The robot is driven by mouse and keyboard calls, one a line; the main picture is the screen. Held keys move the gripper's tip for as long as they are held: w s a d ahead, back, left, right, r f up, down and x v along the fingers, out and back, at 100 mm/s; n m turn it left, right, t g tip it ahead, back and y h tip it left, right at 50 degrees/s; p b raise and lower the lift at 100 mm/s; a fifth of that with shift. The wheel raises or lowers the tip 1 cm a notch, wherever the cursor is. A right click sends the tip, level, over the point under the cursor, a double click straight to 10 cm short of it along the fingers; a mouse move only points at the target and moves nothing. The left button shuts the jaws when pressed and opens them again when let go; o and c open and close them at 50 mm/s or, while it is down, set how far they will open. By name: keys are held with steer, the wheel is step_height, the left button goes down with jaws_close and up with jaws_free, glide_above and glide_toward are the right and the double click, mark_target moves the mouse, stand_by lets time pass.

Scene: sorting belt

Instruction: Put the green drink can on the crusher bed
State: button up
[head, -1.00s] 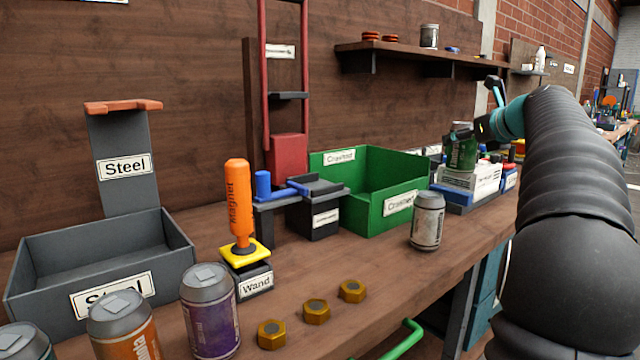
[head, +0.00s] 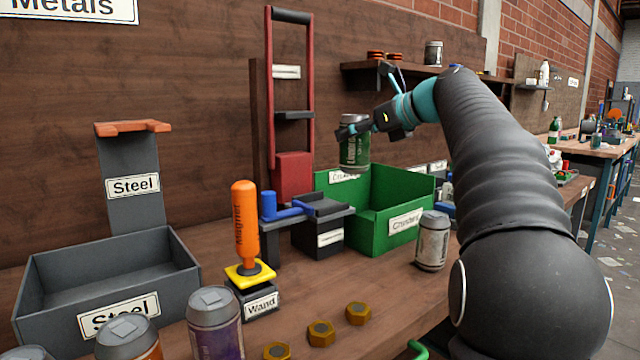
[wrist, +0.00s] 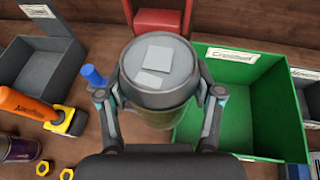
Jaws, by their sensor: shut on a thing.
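The green drink can (head: 354,150) is upright in the air, held by my gripper (head: 362,130), which is shut around its sides. In the wrist view the can (wrist: 158,75) fills the middle, its grey lid facing the camera, between the two fingers. The crusher has a tall red frame with a red block (head: 293,176) low in it. The block also shows in the wrist view (wrist: 158,20), beyond the can. Below it is a dark grey platform (head: 330,208) with a blue lever (head: 285,211); the bed's surface is hard to make out. The can is right of the frame, above the green bin's left part.
The green bin (head: 402,222) stands right of the crusher, with a silver can (head: 432,240) at its front corner. An orange magnet wand (head: 246,222) stands left of the crusher. The grey steel bin (head: 178,266), more cans and brass nuts (head: 321,333) occupy the left and front.

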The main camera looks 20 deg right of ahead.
mark_target(353, 159)
steer(key=shift+w+a+f+b, duration=0.45)
steer(key=shift+w+a+f, duration=0.3)
steer(key=shift+a+f, duration=0.5)
steer(key=shift+w+a+f+b, duration=0.4)
steer(key=shift+w+a+f, duration=0.45)
steer(key=shift+f, duration=0.8)
steer(key=shift+w+a+f+b, duration=0.45)
steer(key=shift+w+a+f, duration=0.25)
steer(key=shift+a+f, duration=0.6)
steer(key=shift+d+f, duration=0.2)
steer(key=shift+f, duration=0.1)
steer(key=o, duration=0.8)
steer(key=shift+r, duration=0.1)
steer(key=shift+s+d+r, duration=0.1)
steer(key=shift+r, duration=0.05)
steer(key=v, duration=1.1)
steer(key=shift+s+d+p, duration=0.15)
steer(key=shift+s+p, duration=0.2)
